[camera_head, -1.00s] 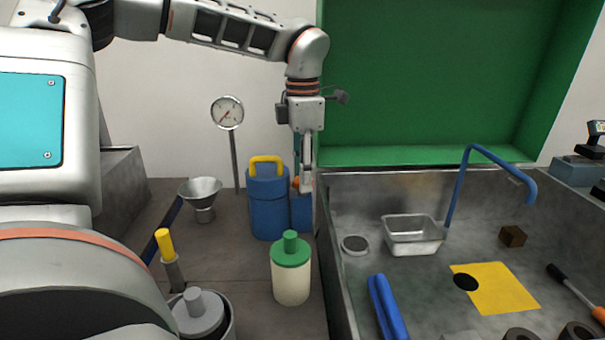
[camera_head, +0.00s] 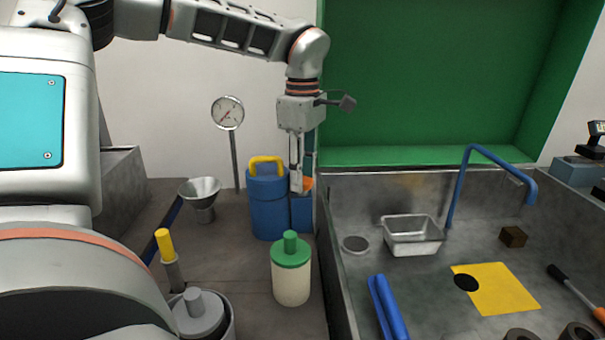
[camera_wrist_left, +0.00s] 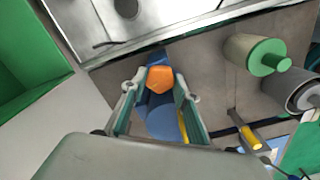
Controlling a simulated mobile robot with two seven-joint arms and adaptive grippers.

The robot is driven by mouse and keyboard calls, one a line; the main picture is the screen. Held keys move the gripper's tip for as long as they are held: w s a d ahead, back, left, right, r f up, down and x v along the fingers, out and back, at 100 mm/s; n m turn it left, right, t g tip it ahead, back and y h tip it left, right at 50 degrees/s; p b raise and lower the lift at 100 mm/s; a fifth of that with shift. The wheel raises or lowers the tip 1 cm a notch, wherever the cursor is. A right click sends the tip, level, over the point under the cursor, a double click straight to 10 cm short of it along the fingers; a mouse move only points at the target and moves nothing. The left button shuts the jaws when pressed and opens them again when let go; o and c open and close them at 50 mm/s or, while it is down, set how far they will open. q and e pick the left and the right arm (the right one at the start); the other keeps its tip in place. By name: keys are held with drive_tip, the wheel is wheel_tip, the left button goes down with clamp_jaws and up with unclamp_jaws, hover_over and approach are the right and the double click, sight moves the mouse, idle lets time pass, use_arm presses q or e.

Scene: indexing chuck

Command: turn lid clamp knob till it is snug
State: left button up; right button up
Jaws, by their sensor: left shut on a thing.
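The orange lid clamp knob (camera_head: 308,184) sits on top of a small blue block (camera_head: 301,215) at the right side of the blue canister (camera_head: 268,212). My left gripper (camera_head: 303,186) points down over the knob, with its fingers on either side of it. The near finger hides part of the knob in the head view. In the left wrist view the faceted knob (camera_wrist_left: 159,79) lies between the two fingertips, and my left gripper is shut on it. My right gripper is in neither view.
A pressure gauge (camera_head: 228,113) on a post and a funnel (camera_head: 202,197) stand left of the canister. A cream jar with green lid (camera_head: 291,275) stands in front. A grey sink (camera_head: 385,190) with a metal tray (camera_head: 412,236) is right.

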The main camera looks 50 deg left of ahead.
use_arm(q)
drive_tip(key=shift+m, duration=0.4)
drive_tip(key=o, duration=1.1)
wheel_tip(320, 180, up, 12)
drive_tip(key=shift+r, duration=0.1)
